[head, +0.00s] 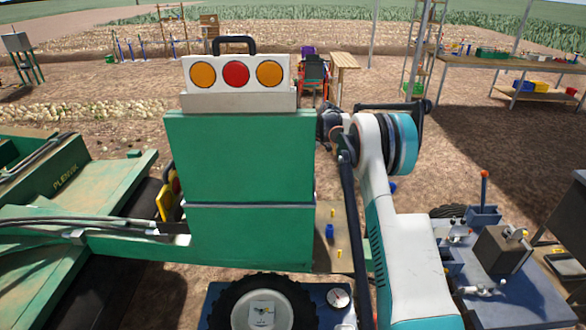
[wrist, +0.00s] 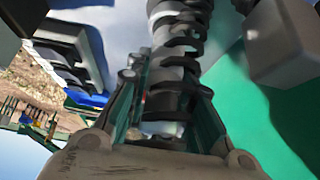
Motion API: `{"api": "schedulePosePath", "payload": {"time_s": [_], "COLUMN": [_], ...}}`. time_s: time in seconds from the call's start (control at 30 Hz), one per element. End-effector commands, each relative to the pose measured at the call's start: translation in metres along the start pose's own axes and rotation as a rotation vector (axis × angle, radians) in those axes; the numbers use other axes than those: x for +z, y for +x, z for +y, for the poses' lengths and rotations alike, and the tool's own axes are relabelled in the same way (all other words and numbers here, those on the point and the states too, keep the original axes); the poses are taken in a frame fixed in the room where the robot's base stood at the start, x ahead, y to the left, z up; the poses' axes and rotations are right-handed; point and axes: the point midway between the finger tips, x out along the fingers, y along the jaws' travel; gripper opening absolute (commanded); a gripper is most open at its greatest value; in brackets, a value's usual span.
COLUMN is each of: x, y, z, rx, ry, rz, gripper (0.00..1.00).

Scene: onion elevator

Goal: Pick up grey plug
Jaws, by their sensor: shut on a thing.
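In the wrist view a ribbed grey and black piece (wrist: 175,75) runs up the middle of the picture, and I take it to be part of the grey plug. My gripper (wrist: 162,95) is shut on it, with teal bars close along both sides. A worn pale grey body with rounded bolted corners fills the bottom edge; I cannot tell whether it belongs to the plug or to my gripper. Blurred grey blocks flank the upper corners. In the head view my arm bends behind the green panel, which hides my gripper and the plug.
The tall green panel (head: 240,160), topped by a light bar (head: 236,74) with orange and red lamps, stands directly in front. Green machinery (head: 60,200) with dark hoses lies on the left. A workbench (head: 500,68) stands far right.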

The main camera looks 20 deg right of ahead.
Motion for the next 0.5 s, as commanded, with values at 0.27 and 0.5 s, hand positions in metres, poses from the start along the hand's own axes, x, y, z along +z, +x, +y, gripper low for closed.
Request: {"api": "schedulePosePath", "payload": {"time_s": [0.27, 0.5], "x": [-0.015, 0.018], "y": [-0.023, -0.05], "z": [0.0, 0.001], "rx": [0.0, 0.002], "ry": [0.0, 0.003], "rz": [0.0, 0.0], "gripper": [0.0, 0.0]}}
